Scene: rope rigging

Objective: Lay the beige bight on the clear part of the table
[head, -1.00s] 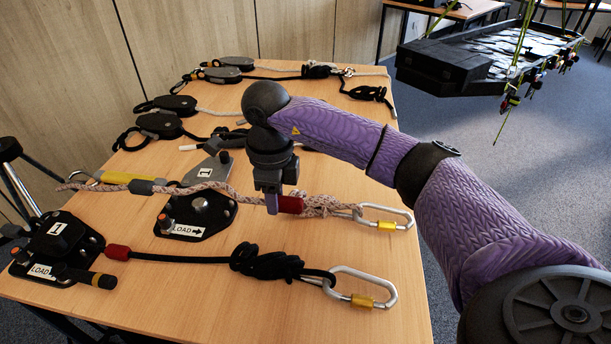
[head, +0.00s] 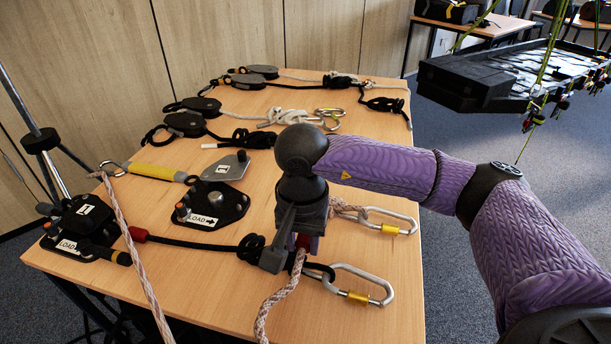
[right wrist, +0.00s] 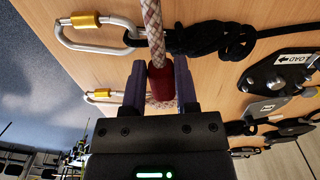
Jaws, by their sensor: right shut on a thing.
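The beige rope (head: 278,300), flecked with red, runs from the upper carabiner (head: 392,222) to my right gripper (head: 303,246). My right gripper is shut on the rope's red sleeve, which shows between the fingers in the right wrist view (right wrist: 161,84). From there the rope drops out of the bottom of the head view. Another run (head: 134,240) comes up at the left to a ring by the yellow sleeve (head: 153,171). The bottom of the bight between these runs is out of view. My left gripper is not in view.
A black rope (head: 190,241) with a knot runs behind my gripper to the lower carabiner (head: 362,285). The LOAD plate device (head: 213,204) lies bare of rope. The front of the wooden table (head: 215,285) is free. More pulleys (head: 187,122) and ropes lie farther back.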

